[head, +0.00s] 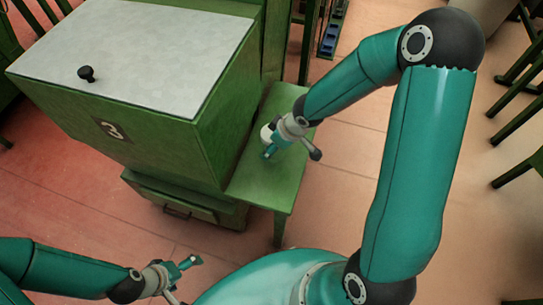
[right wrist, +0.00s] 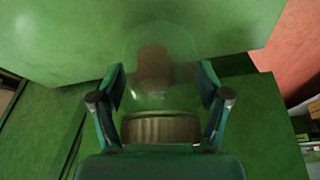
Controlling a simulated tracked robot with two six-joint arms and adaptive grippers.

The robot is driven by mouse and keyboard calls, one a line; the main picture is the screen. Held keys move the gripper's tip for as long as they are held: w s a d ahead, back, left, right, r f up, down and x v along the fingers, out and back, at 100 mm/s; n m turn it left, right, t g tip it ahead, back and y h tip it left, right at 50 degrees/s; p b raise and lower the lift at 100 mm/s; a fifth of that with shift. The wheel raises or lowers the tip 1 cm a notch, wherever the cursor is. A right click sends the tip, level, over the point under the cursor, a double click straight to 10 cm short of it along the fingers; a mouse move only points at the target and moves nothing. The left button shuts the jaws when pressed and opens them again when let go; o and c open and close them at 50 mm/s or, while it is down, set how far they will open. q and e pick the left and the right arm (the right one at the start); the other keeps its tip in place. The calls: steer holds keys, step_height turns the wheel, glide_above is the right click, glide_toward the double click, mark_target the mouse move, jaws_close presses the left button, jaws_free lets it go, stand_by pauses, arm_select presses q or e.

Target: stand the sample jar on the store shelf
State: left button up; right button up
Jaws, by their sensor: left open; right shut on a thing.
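My right gripper (right wrist: 162,86) is shut on the sample jar (right wrist: 160,104), a clear glass jar with a brown stopper-like piece inside and a ribbed metallic band at the end nearest the wrist. In the head view my right gripper (head: 268,144) is over the green side shelf (head: 262,190), beside the cabinet wall. The jar is mostly hidden there by the gripper. I cannot tell whether it touches the shelf. My left gripper (head: 184,277) is open and empty, low at the front, away from the shelf.
The green cabinet (head: 150,140) marked 3 has a pale top (head: 140,50) with a black knob (head: 86,73) and a drawer (head: 175,207) below. It stands close on the shelf's left. Green frames (head: 520,120) stand at the right. The tiled floor (head: 335,190) right of the shelf is clear.

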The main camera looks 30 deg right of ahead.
step_height(320, 180, down, 4)
steer(key=b, duration=0.3)
steer(key=shift+f+b, duration=0.1)
steer(key=shift+b, duration=0.2)
steer(key=o, duration=1.3)
steer(key=shift+o, duration=0.2)
